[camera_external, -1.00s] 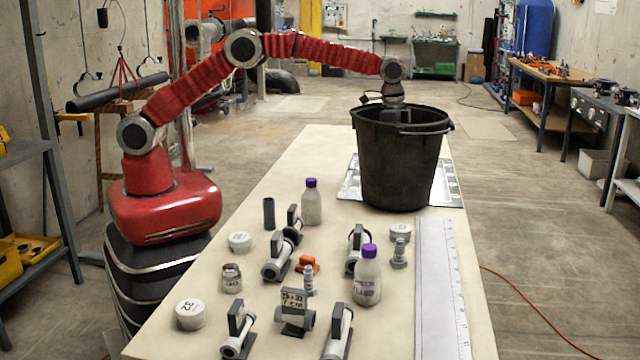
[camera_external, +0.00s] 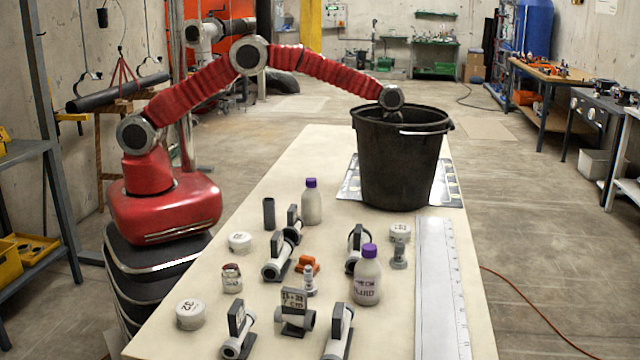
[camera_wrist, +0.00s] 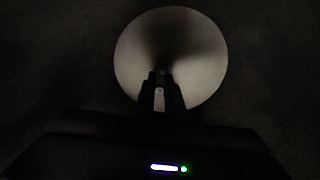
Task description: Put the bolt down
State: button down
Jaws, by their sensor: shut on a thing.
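The black bucket (camera_external: 398,165) stands at the far end of the long table. My arm reaches over its rim and my gripper is down inside it, hidden by the wall in the external view. In the wrist view my gripper (camera_wrist: 160,78) points at a pale round patch (camera_wrist: 205,55), apparently the bucket's floor. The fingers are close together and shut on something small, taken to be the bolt. Its shape is lost in the dark, and I cannot tell whether it touches the floor.
Purple-capped bottles (camera_external: 312,203) (camera_external: 367,277), white jars (camera_external: 190,314) (camera_external: 240,242), pipe fittings (camera_external: 237,330) and orange pieces (camera_external: 307,265) cover the near table. A long ruler (camera_external: 440,290) lies along the right edge. A flat marked sheet (camera_external: 349,182) lies under the bucket.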

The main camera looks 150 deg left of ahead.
jog(key=shift+f, duration=0.1)
jog(key=c, duration=1.8)
grip_release()
jog(key=r, duration=0.4)
jog(key=s+r, duration=0.1)
jog(key=r, duration=0.7)
jog(key=shift+s+d, duration=0.15)
jog(key=shift+d, duration=0.2)
